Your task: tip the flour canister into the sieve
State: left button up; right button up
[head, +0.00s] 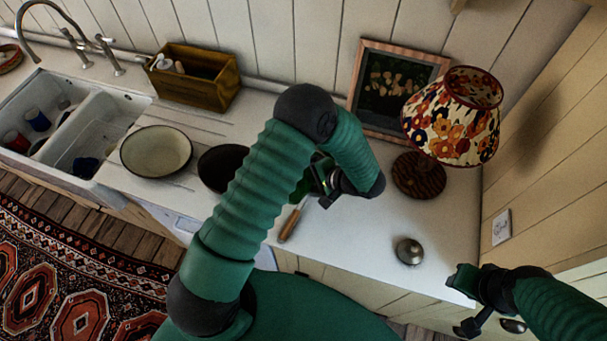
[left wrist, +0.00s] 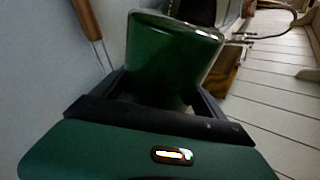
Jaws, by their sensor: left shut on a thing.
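My left gripper (head: 325,182) is over the counter, partly hidden by its own arm. It is shut on a green canister (left wrist: 172,48), whose pale rim faces away from the gripper in the left wrist view. Only a sliver of this canister (head: 303,187) shows in the head view, and its contents are hidden. A wooden handle (head: 290,225) with two metal prongs lies beside it; it also shows in the left wrist view (left wrist: 84,18). It may belong to the sieve, but no mesh is visible. My right gripper (head: 463,303) is open and empty at the lower right.
A cream bowl (head: 156,151) and a black round dish (head: 221,167) stand left of my left arm. A lamp (head: 452,118), picture frame (head: 393,85) and wooden box (head: 195,80) stand at the back. A metal dome (head: 409,251) sits near the front. The sink (head: 98,135) is left.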

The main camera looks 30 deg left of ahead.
pick_arm(q)
jog(key=shift+w+r+m+g+p, duration=0.4)
jog(key=shift+w+r+g+p, duration=0.3)
jog(key=shift+p, duration=0.8)
jog(key=shift+s+r, duration=0.1)
jog(key=shift+s, duration=0.05)
dwell(0.8)
jog(key=shift+r+n+t+p, duration=0.3)
jog(key=shift+r+t+p, duration=0.15)
jog(key=shift+p, duration=0.25)
jog(key=shift+r+n+t+p, duration=0.1)
jog(key=shift+n+t+p, duration=0.25)
jog(key=shift+t, duration=0.7)
jog(key=shift+s+n+t, duration=0.1)
jog(key=shift+n+t, duration=0.2)
jog(key=shift+n, duration=0.15)
